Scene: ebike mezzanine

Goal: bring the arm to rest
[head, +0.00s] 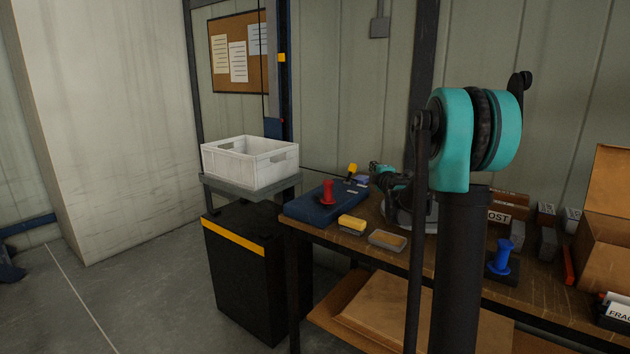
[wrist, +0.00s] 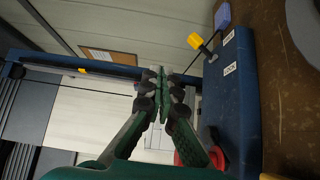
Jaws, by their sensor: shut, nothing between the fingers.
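My gripper (wrist: 163,75) fills the middle of the wrist view, its green and dark fingers shut together with nothing between them. In the head view, its teal and dark end (head: 385,175) shows small above the workbench, partly hidden behind my own arm. It is beside the blue box (head: 312,206), which carries a red knob (head: 328,190) and a yellow knob (head: 352,169). In the wrist view the blue box (wrist: 243,95) stands to the right of the fingers, with the yellow knob (wrist: 195,41) at its upper end. The red knob is partly hidden behind a finger.
A white crate (head: 248,163) stands on a grey platform left of the workbench (head: 370,253). A yellow sponge (head: 352,223), a shallow tray (head: 387,240) and a blue-handled stamp (head: 502,257) lie on the bench. A cardboard box (head: 603,235) stands at right. Floor at left is clear.

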